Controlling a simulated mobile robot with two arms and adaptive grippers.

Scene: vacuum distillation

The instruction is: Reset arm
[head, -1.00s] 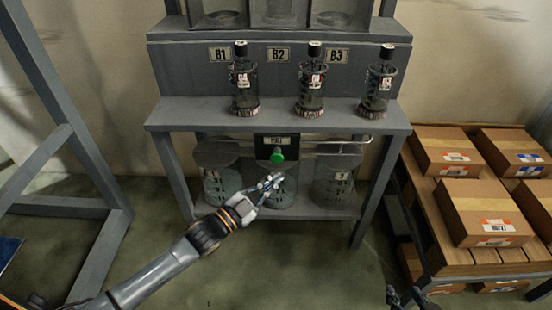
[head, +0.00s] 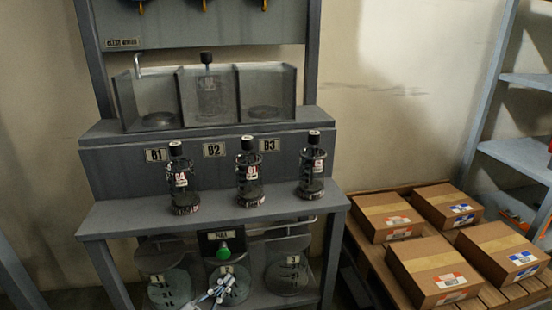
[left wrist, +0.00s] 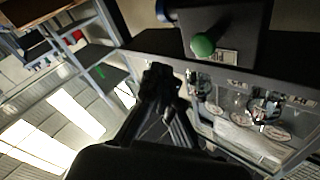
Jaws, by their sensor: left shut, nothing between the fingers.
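My left gripper (head: 222,284) is at the bottom of the head view, in front of the lower part of the grey bench. Its fingers are shut with nothing between them. They are near the clear vessel on the middle of the lower shelf and just below the green button (head: 223,253). In the left wrist view my left gripper (left wrist: 160,80) shows dark and closed, with the green button (left wrist: 203,45) beyond it to the upper right. Most of my left arm is below the head view's edge. My right gripper is not in view.
Three dark-capped bottles (head: 180,180) (head: 249,175) (head: 312,168) stand on the bench shelf (head: 130,215) before labels B1, B2 and B3. A clear three-part basin (head: 270,90) is above. Several cardboard boxes (head: 433,268) sit on a pallet at right.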

